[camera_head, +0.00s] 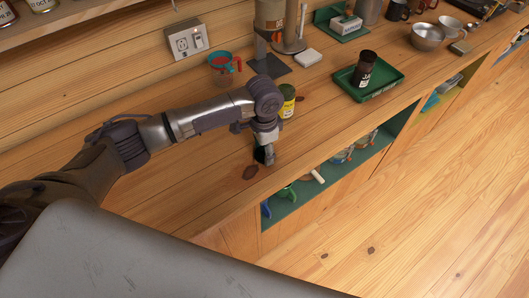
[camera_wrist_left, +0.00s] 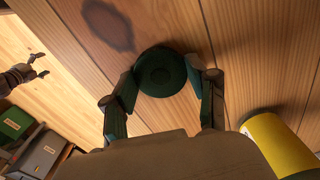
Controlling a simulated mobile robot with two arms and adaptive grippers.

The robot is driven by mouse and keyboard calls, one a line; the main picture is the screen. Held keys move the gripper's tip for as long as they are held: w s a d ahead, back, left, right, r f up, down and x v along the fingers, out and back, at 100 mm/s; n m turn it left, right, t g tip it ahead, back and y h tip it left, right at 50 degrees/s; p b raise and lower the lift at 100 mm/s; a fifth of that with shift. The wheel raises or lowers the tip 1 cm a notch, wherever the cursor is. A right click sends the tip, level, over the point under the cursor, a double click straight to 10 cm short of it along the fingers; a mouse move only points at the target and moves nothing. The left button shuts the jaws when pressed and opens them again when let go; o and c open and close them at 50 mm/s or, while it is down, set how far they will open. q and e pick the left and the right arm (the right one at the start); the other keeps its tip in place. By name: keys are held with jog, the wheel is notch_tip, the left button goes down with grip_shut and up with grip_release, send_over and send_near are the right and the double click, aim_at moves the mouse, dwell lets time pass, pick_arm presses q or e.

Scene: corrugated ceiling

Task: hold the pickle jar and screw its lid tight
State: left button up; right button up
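A dark green round lid (camera_wrist_left: 162,72) with ringed edges lies between the fingers of my left gripper (camera_wrist_left: 163,85), which touch it on both sides. In the head view my left gripper (camera_head: 265,155) points down close to the counter's front part, with a dark green shape (camera_head: 259,154) at its fingers. Whether a jar body stands under the lid is hidden. A yellow-and-green jar (camera_head: 287,101) stands just behind the gripper; its yellow side shows in the wrist view (camera_wrist_left: 278,147). My right gripper (camera_wrist_left: 36,70) shows far off in the wrist view, fingers apart and empty.
A green tray (camera_head: 390,82) with a dark jar (camera_head: 364,69) stands to the right. The wooden counter (camera_head: 325,115) is clear between. Open shelves (camera_head: 300,192) lie below its edge.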

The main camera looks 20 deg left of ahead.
pick_arm(q)
jog(key=shift+c, duration=0.4)
jog(key=shift+r, duration=0.1)
jog(key=r, duration=0.1)
jog(key=r+b, duration=0.1)
jog(key=r, duration=0.2)
jog(key=shift+w+d+b, duration=0.15)
jog(key=shift+d+b, duration=0.15)
jog(key=shift+d, duration=0.05)
jog(key=w+d+r+b, duration=0.3)
jog(key=w+d+r, duration=0.2)
jog(key=d, duration=0.5)
jog(key=shift+r, duration=0.95)
jog(key=shift+s, duration=0.1)
